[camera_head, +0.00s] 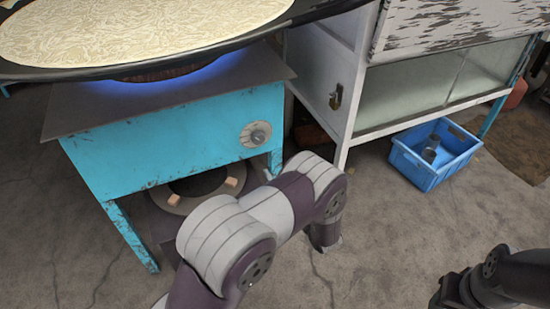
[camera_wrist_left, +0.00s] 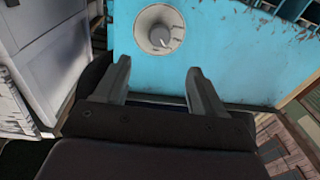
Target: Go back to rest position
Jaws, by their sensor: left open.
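My left gripper (camera_wrist_left: 157,67) is open and empty in the left wrist view. Its two dark fingers stand apart in front of the turquoise stove front (camera_wrist_left: 235,60), with the round control knob (camera_wrist_left: 159,29) beyond them. I cannot tell whether a fingertip touches the stove. In the head view, my purple and white left arm rises from the bottom middle and bends in front of the stove (camera_head: 170,140); it mostly hides the gripper. Dark parts of my right arm show at the bottom right of the head view; its jaws cannot be made out.
A wide dark pan (camera_head: 290,18) with a pale patterned layer (camera_head: 140,28) sits on the stove over a blue glow. A white cabinet (camera_head: 320,75) stands to the right, with a blue crate (camera_head: 415,165) on the floor before it. The floor (camera_head: 400,240) between my arms is clear.

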